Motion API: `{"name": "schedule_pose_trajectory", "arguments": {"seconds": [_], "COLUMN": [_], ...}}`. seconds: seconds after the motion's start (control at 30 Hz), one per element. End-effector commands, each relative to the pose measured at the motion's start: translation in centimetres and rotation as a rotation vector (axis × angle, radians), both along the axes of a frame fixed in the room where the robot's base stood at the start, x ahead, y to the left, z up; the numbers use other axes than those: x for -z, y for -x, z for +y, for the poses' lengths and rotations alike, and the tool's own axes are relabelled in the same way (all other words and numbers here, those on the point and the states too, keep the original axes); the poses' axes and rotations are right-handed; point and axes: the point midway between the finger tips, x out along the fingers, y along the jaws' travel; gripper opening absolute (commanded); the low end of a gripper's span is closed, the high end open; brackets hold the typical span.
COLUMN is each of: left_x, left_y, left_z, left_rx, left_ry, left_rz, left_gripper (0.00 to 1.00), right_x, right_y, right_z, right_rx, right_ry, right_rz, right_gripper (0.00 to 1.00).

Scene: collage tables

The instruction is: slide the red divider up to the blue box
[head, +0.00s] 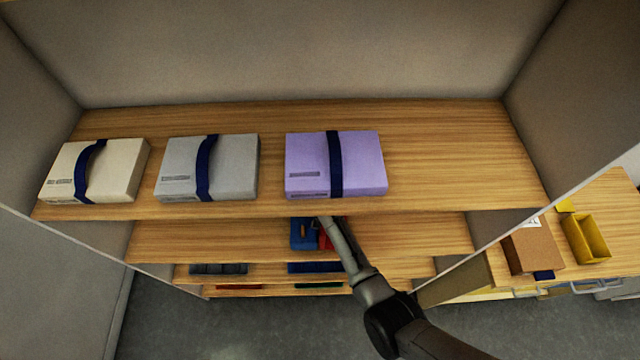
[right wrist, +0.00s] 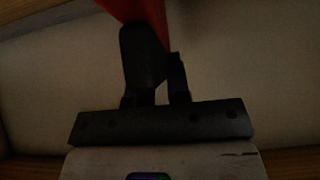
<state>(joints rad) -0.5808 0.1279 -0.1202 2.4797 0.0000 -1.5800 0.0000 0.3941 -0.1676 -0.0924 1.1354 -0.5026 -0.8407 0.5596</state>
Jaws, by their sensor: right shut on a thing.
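The red divider (head: 325,241) shows as a narrow strip on the second shelf down, just right of the blue box (head: 299,240). From this angle I see no clear space between them, but I cannot tell whether they touch. My right arm reaches in from the lower right, and its gripper is mostly hidden under the top shelf's front edge. In the right wrist view the red divider (right wrist: 140,10) comes down between the dark fingers of my right gripper (right wrist: 160,50), which is shut on it. That view is dark. My left gripper is not in view.
The top shelf (head: 440,150) holds a cream box (head: 120,170), a grey box (head: 235,165) and a purple box (head: 362,165), and overhangs the second shelf (head: 420,235). Lower shelves hold dark and blue items. A side table at right bears a brown box (head: 532,249) and a yellow bin (head: 586,238).

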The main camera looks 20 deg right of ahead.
Motion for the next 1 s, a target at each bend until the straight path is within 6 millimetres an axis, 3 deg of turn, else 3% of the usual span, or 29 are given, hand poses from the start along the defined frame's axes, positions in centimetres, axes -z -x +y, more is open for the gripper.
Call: {"name": "schedule_pose_trajectory", "arguments": {"seconds": [0.27,0.3,0.53,1.0], "left_x": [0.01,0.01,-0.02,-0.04], "left_y": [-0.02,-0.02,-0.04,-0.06], "left_z": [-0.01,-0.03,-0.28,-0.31], "left_rx": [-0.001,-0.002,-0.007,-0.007], "left_ry": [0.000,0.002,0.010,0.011], "left_rz": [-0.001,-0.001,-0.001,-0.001], "left_gripper": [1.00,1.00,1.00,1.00], "right_x": [0.06,0.06,0.06,0.05], "right_y": [0.00,0.00,0.01,0.01], "right_z": [-0.04,-0.05,-0.07,-0.06], "right_rx": [-0.001,-0.001,0.000,-0.001], "right_ry": [0.002,0.002,0.001,0.001], "right_rz": [0.001,0.001,0.000,0.000], "right_gripper": [0.00,0.20,0.42,0.43]}}
